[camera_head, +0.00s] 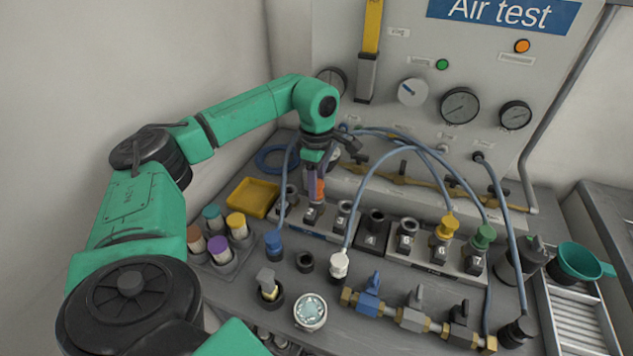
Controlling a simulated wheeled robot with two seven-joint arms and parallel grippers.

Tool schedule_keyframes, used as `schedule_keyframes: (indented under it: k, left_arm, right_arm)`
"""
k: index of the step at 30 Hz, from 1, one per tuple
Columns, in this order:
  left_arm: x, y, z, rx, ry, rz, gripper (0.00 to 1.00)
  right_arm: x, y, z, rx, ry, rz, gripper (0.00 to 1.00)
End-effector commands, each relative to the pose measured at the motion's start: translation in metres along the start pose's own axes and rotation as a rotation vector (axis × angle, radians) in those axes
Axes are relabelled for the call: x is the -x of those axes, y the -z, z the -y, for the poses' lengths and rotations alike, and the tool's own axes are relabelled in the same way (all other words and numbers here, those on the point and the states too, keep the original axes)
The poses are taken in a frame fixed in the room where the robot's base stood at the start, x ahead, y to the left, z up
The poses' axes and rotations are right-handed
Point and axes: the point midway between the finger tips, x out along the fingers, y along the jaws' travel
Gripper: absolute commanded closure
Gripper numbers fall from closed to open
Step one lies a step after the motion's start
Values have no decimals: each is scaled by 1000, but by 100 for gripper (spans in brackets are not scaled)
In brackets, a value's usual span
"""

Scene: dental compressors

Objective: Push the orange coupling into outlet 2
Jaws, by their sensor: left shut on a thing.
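My left gripper (316,178) points down over the left end of the numbered outlet row, its fingers shut on the orange coupling (319,188). The fingers hide part of the coupling. Outlet 2 (313,213) is directly below it, a dark fitting on the block between outlets 1 and 3. I cannot tell whether the coupling touches the outlet or how far it is seated. My right gripper is not in view.
Outlet 3 (344,213) stands close on the right. Blue hoses run nearby to the blue (273,243), white (339,264), yellow (446,227) and green (483,237) couplings. A yellow tray (250,197) lies left. The panel with gauges (459,105) rises behind.

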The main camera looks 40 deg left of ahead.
Motion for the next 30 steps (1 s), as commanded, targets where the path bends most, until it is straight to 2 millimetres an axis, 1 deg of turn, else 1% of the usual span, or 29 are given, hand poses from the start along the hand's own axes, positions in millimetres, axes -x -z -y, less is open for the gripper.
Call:
schedule_keyframes:
  k: [4, 5, 6, 7, 8, 17, 20, 23, 26, 27, 29, 30]
  left_arm:
    - [-6, 0, 0, 0, -1, 0, 100]
    - [-6, 0, 0, 0, -1, 1, 53]
    - [-5, 0, 0, 0, -1, 1, 37]
    - [-5, 0, 0, 0, -1, 1, 26]
    - [-5, 0, 0, 0, -1, 1, 22]
    - [-4, 0, 0, 0, -1, 1, 22]
    - [5, -1, -1, 0, -3, 2, 22]
    - [26, -1, -1, 0, -5, 3, 22]
    - [56, -1, -1, -1, -6, 4, 22]
    - [70, -1, -1, -1, -7, 5, 22]
    - [88, -1, -1, -2, -5, 5, 22]
    - [101, -1, -1, -1, -5, 4, 22]
  right_arm:
    - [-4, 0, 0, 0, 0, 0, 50]
    - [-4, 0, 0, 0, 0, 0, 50]
    - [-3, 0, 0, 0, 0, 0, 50]
    - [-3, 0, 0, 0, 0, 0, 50]
    - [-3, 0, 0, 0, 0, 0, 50]
    - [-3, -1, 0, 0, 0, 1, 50]
    - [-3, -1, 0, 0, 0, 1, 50]
    - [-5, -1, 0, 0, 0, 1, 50]
    - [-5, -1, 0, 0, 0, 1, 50]
    - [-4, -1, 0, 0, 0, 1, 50]
    - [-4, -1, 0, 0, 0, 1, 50]
    - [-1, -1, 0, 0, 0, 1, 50]
